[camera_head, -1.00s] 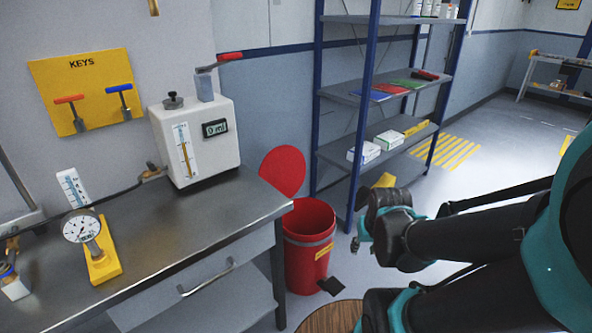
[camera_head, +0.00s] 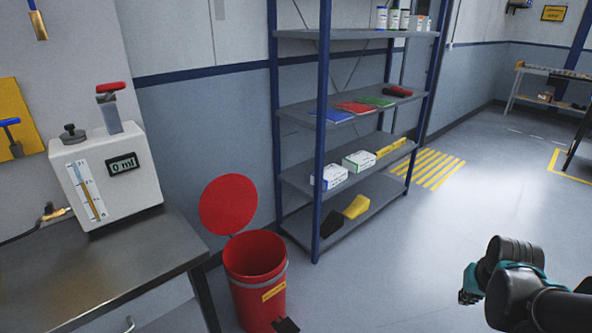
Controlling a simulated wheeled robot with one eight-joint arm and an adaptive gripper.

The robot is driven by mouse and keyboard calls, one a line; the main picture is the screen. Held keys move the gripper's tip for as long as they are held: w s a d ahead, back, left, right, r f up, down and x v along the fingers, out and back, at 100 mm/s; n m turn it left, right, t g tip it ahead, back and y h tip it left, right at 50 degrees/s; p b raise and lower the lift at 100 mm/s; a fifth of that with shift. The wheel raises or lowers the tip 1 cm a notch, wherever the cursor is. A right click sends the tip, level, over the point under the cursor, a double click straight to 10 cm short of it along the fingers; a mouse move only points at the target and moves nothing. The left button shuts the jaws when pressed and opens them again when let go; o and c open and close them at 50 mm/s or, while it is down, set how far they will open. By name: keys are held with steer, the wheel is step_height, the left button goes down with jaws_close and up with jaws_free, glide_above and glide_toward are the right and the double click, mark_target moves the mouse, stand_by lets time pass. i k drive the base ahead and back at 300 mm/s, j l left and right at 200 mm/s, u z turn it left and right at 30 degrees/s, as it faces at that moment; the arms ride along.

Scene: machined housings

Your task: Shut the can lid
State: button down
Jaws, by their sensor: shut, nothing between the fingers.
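A red can (camera_head: 256,292) stands on the floor between the bench and the shelf rack. Its round red lid (camera_head: 228,204) is up, leaning back behind the can's open mouth. A black pedal (camera_head: 286,325) sticks out at the can's foot, cut by the frame's lower edge. My gripper (camera_head: 470,297) is at the lower right, well apart from the can and lid, at the end of my dark arm. It is shut and holds nothing.
A metal bench (camera_head: 95,270) with a white gauge box (camera_head: 105,178) stands left of the can. A blue-posted shelf rack (camera_head: 320,130) with boxes and folders stands behind it to the right. Open floor (camera_head: 400,250) lies between the can and my arm.

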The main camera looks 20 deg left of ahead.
mark_target(228, 202)
steer(key=i+l+z, duration=0.25)
steer(key=i, duration=0.25)
steer(key=i+l+z, duration=0.25)
steer(key=i, duration=0.25)
steer(key=i+u, duration=0.9)
steer(key=i+l+u, duration=0.2)
steer(key=u, duration=0.25)
steer(key=i+j+u, duration=0.1)
steer(key=i+u, duration=0.45)
steer(key=u, duration=0.3)
steer(key=i+l+u, duration=0.1)
steer(key=i+u, duration=0.3)
steer(key=i+l+u, duration=0.15)
steer(key=u, duration=0.25)
steer(key=i+l+u, duration=0.2)
steer(key=u, duration=0.2)
